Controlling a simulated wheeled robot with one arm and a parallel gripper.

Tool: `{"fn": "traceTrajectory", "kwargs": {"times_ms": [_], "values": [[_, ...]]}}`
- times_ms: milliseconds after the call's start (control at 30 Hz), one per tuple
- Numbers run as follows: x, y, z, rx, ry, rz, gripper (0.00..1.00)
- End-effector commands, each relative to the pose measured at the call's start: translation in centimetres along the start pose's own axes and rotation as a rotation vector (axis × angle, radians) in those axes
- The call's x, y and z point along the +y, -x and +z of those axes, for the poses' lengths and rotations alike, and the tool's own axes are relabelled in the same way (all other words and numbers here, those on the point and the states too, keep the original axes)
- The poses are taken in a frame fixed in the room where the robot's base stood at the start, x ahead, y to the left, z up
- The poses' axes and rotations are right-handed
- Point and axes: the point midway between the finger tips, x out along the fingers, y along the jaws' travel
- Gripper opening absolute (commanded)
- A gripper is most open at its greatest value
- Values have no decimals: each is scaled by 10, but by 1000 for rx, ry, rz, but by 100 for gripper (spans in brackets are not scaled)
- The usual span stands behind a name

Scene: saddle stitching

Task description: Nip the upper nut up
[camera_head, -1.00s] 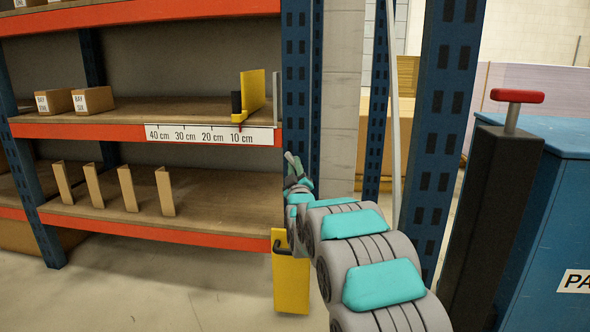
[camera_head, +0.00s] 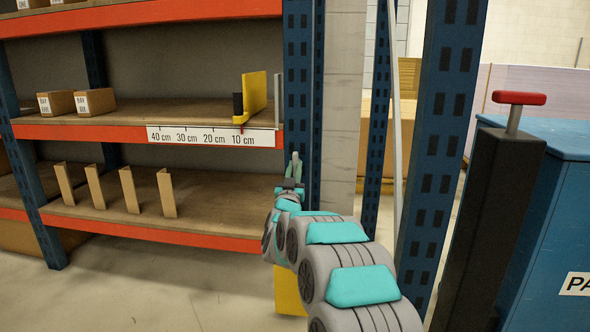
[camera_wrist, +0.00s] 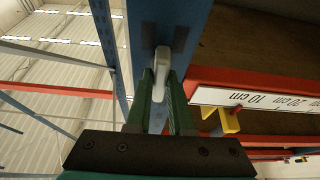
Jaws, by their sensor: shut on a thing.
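My gripper (camera_head: 293,178) is at the front face of the blue rack upright (camera_head: 299,110), just below the orange beam with the scale. In the wrist view, its two green fingers (camera_wrist: 161,85) are closed on a light grey metal tool (camera_wrist: 161,65), which looks like a spanner. The tool's rounded end points along the upright and lies over or close in front of it. In the head view its grey tip (camera_head: 295,157) sticks up above the fingers. I cannot make out a nut; the tool and fingers may hide it. Contact with the upright cannot be told.
A yellow and black bracket (camera_head: 254,96) sits at the shelf edge above the scale strip (camera_head: 209,136). A yellow post (camera_head: 290,292) at the upright's foot is mostly behind my arm. A blue cabinet (camera_head: 552,220) and a black post with a red handle (camera_head: 518,98) stand at right.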

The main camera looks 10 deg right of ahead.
Motion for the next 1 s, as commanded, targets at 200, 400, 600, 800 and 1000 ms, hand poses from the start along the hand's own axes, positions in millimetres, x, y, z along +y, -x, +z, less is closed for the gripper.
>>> {"fn": "traceTrajectory", "kwargs": {"times_ms": [200,400,600,800,1000], "values": [[-1,1,2,-3,-12,4,0],[-1,0,2,-3,-12,4,0],[-1,0,1,-2,-12,4,33],[0,0,0,-1,-12,5,50],[0,0,0,0,-13,5,50]]}}
